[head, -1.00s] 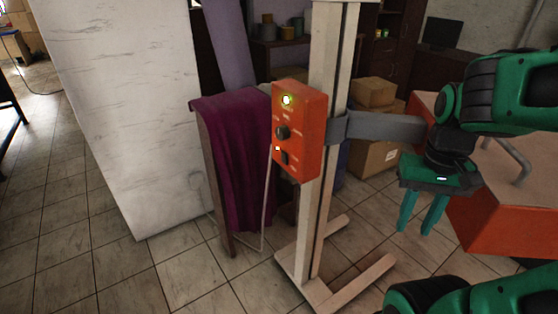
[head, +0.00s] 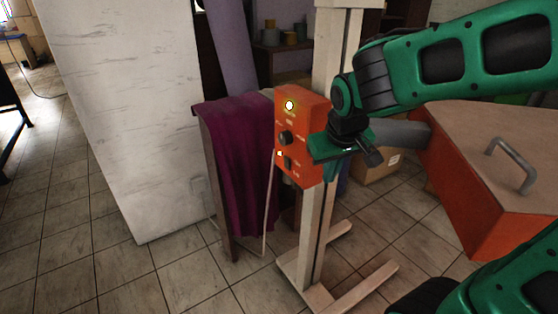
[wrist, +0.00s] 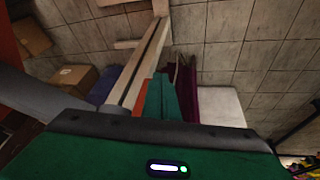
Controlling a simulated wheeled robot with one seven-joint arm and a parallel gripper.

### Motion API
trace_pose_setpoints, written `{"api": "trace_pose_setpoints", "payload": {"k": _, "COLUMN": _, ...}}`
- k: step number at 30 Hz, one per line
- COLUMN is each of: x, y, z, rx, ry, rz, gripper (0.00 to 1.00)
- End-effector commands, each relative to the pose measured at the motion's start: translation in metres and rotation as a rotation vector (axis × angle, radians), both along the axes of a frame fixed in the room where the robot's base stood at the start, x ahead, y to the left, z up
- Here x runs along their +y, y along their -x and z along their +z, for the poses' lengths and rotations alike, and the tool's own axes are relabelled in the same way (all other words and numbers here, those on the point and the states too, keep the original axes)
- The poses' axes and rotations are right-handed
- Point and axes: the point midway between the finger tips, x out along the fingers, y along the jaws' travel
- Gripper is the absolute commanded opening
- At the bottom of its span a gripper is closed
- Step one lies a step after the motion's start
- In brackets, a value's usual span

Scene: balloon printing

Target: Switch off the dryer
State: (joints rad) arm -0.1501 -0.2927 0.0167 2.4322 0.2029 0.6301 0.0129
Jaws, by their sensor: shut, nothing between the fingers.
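The dryer's orange control box (head: 303,115) is fixed to an upright wooden post. Its upper indicator (head: 289,105) glows yellowish white. A black round knob (head: 284,138) sits below it, and lower down are a small white light (head: 279,153) and a dark switch (head: 287,162). My gripper (wrist: 160,78) is shut and empty in the wrist view. In the head view its green body is at the right side of the box, and its fingers are largely hidden there. I cannot tell whether it touches the box. A bit of orange shows beside the fingers in the wrist view.
The wooden post (head: 335,60) stands on splayed feet (head: 355,285). A purple cloth (head: 238,150) hangs left of the box, beside a white panel (head: 125,110). An orange-sided unit with a metal handle (head: 512,165) is at the right. Tiled floor lies open at the left.

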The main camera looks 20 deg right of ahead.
Motion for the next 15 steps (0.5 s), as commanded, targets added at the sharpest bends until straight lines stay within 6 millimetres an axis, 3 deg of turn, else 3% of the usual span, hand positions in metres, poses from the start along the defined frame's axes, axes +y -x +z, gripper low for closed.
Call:
{"api": "trace_pose_setpoints", "payload": {"k": 1, "x": 0.013, "y": -0.013, "z": 0.001, "rx": -0.008, "ry": 0.022, "rz": 0.027, "gripper": 0.0}}
{"api": "trace_pose_setpoints", "payload": {"k": 6, "x": 0.04, "y": -0.046, "z": 0.006, "rx": -0.034, "ry": 0.105, "rz": 0.053, "gripper": 0.0}}
{"api": "trace_pose_setpoints", "payload": {"k": 15, "x": 0.095, "y": -0.086, "z": 0.015, "rx": -0.087, "ry": 0.246, "rz": 0.068, "gripper": 0.0}}
